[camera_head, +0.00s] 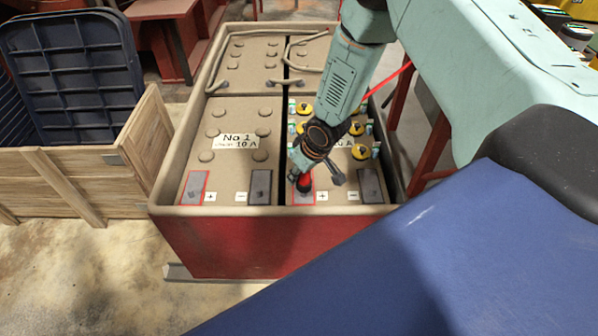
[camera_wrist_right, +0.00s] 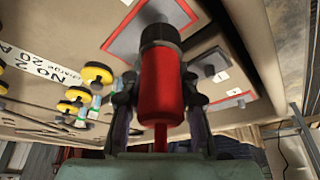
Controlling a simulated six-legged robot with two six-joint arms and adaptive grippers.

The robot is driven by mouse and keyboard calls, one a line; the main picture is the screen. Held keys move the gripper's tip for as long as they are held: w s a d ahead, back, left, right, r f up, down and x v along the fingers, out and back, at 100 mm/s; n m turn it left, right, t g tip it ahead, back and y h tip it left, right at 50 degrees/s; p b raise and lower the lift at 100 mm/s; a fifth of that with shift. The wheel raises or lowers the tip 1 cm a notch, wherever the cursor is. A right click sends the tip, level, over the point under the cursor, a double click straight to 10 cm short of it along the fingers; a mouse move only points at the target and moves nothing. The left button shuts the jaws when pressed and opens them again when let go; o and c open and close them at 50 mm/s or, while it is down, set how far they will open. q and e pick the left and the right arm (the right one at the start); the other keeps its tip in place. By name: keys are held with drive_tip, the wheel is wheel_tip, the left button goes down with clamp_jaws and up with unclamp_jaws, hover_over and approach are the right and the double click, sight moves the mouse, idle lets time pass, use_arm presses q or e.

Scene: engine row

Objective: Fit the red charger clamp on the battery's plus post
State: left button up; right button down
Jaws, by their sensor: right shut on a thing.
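My right gripper (camera_head: 305,176) comes down over the near end of the right-hand battery (camera_head: 338,110), marked No 2 in the wrist view. It is shut on the red charger clamp (camera_head: 304,186), a red cylinder with a dark grey nose. In the wrist view the clamp (camera_wrist_right: 162,85) sits between both fingers (camera_wrist_right: 160,100). Its nose overlaps the red-outlined grey plus plate (camera_wrist_right: 130,32); the post there is hidden behind it, and I cannot tell whether they touch. The plate also shows in the head view (camera_head: 296,196), beside a plus label. My left gripper is not in view.
The No 1 battery (camera_head: 232,175) stands left, with its own red-outlined plate (camera_head: 194,187). A minus plate (camera_head: 372,184) lies right of the clamp. Yellow caps (camera_head: 360,152) stand near the arm. The red battery box has a raised rim (camera_head: 235,211). A wooden crate (camera_head: 85,180) stands left.

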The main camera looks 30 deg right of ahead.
drive_tip(key=shift+f+b, duration=1.25)
drive_tip(key=shift+f, duration=0.45)
drive_tip(key=c, duration=0.9)
unclamp_jaws()
drive_tip(key=shift+c, duration=0.2)
drive_tip(key=shift+v, duration=3.75)
